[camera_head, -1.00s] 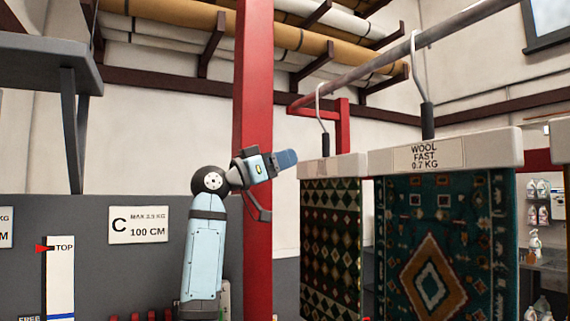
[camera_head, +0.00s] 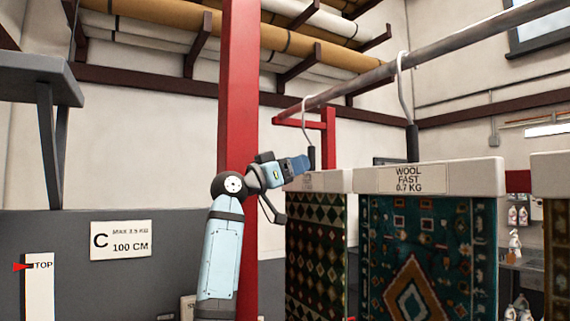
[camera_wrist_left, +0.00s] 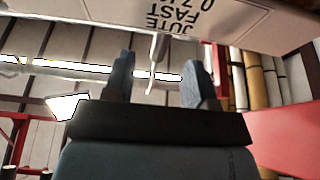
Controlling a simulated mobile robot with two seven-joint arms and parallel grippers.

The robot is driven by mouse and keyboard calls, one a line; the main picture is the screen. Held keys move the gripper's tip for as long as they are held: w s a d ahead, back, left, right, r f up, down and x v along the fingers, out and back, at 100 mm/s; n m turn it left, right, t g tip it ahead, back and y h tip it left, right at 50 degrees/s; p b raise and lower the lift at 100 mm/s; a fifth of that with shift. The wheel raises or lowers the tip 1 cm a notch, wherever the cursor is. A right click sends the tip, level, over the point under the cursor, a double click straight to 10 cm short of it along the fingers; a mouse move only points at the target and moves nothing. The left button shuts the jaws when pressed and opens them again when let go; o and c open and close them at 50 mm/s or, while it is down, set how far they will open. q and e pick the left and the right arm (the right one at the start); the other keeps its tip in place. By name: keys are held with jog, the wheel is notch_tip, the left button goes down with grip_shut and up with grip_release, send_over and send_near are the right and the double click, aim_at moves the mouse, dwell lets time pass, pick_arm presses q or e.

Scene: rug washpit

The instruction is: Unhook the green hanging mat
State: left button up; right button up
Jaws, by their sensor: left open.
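The green mat with a diamond pattern (camera_head: 316,255) hangs from a pale header bar (camera_head: 325,181), whose hook (camera_head: 306,125) goes up to the rail. My left gripper (camera_head: 298,165) is by the top left end of this bar, close to the hook's base. In the left wrist view its fingers (camera_wrist_left: 157,85) are spread, with the pale hook (camera_wrist_left: 155,62) showing between them and apart from both. The bar there (camera_wrist_left: 200,22) reads "JUTE FAST". Whether the fingers touch the bar is unclear. My right gripper is not in view.
A teal patterned mat (camera_head: 425,260) marked "WOOL FAST 0.7 KG" hangs close on the right, with another mat beyond. A grey rail (camera_head: 440,50) runs above. A red post (camera_head: 238,100) stands behind my left arm. A grey shelf (camera_head: 40,80) is at the left.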

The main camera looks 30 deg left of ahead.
aim_at(311, 157)
pick_arm(q)
jog(key=x, duration=0.4)
jog(key=shift+w+d+r, duration=0.1)
jog(key=shift+w+d, duration=0.05)
jog(key=shift+w, duration=0.1)
jog(key=shift+w+d+r, duration=0.1)
jog(key=shift+w+d, duration=0.1)
jog(key=shift+w, duration=0.15)
jog(key=shift+c, duration=0.5)
grip_shut()
jog(key=shift+r, duration=0.1)
dwell(0.8)
